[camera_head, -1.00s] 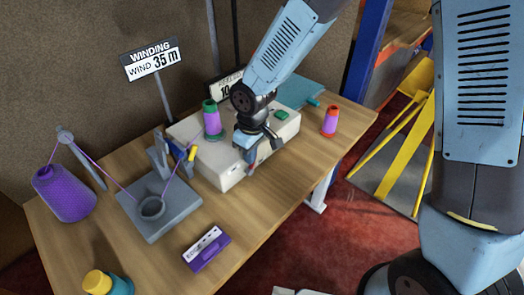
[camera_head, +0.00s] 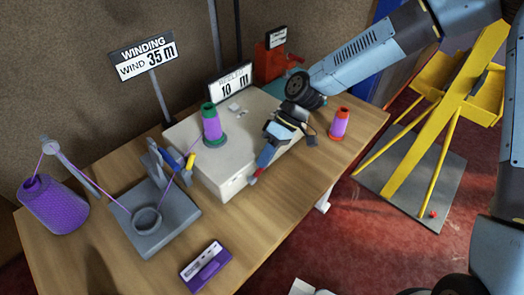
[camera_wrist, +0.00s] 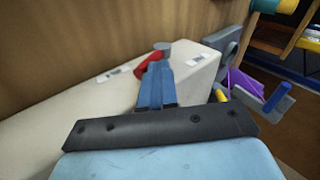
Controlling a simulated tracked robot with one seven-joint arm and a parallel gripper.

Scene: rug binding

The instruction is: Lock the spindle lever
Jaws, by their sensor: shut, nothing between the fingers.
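The off-white winder box (camera_head: 218,172) stands on the wooden table, with a green spool of purple thread (camera_head: 212,128) upright on top. A small red part (camera_head: 253,181), which looks like the lever, is at the box's front face. In the wrist view, the red lever (camera_wrist: 149,62) with a grey round end (camera_wrist: 162,46) lies just beyond my fingertips. My gripper (camera_head: 259,173) is shut and empty, pointing down at the box's front edge, close to the red part. It also shows in the wrist view (camera_wrist: 158,66). I cannot tell whether the fingers touch the lever.
A grey thread guide (camera_head: 180,222) and a purple cone (camera_head: 55,205) stand left. An orange spool (camera_head: 340,124) stands right of the box. A "10 m" sign (camera_head: 231,87) is behind it. A purple labelled device (camera_head: 206,266) lies at the front edge.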

